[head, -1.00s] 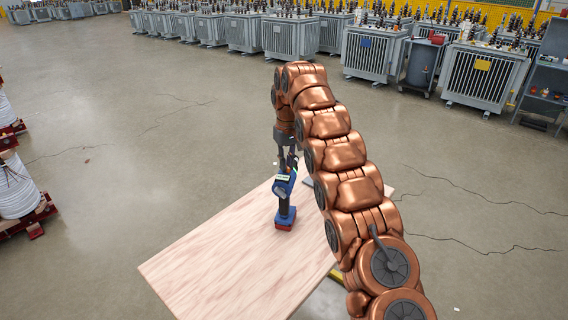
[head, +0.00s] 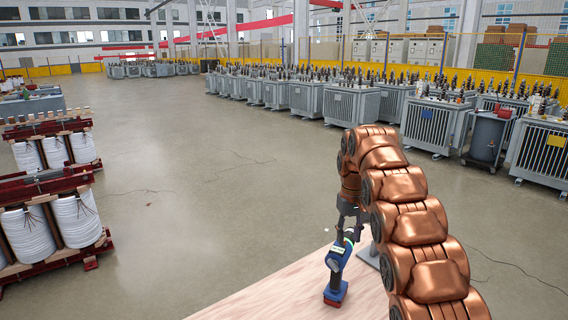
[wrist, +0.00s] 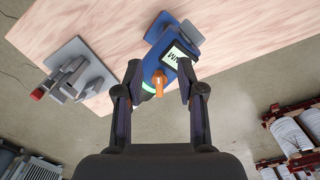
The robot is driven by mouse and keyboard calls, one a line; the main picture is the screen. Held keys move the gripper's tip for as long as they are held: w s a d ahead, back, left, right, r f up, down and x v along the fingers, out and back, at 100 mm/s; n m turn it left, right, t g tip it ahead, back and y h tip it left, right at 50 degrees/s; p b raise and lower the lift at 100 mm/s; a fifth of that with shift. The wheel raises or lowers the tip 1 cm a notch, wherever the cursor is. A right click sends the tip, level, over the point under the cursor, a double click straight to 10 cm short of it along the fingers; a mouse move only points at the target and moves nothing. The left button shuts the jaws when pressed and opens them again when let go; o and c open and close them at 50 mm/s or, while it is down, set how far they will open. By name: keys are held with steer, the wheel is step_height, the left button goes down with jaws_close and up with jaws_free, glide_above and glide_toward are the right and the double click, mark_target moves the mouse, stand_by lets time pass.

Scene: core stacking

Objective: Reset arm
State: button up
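A blue power tool (head: 336,276) with a dark grip and a red-trimmed base stands upright on the wooden table (head: 270,303). My gripper (head: 350,222) points down at the tool's top, at the end of my copper-coloured arm. In the wrist view my gripper's fingers (wrist: 159,68) are spread apart. The tool (wrist: 155,62) shows between and beyond the fingertips, with a lit label and an orange tip. The right fingertip covers part of it. Whether a finger touches the tool cannot be told.
A grey metal fixture (wrist: 72,68) sits on the table beside the tool. Coil units with white windings and red frames (head: 52,225) stand at the left. Grey transformers (head: 345,103) line the back. The floor between is clear.

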steer(key=s+r+m, duration=0.1)
steer(key=s+r, duration=0.3)
steer(key=s, duration=0.7)
steer(key=s+f, duration=0.3)
steer(key=s, duration=1.6)
steer(key=s+a+f+m+g, duration=0.1)
steer(key=s+f, duration=0.2)
steer(key=s, duration=1.6)
steer(key=shift+s+a+f+g, duration=0.15)
steer(key=shift+f+g, duration=0.15)
steer(key=shift+f, duration=0.05)
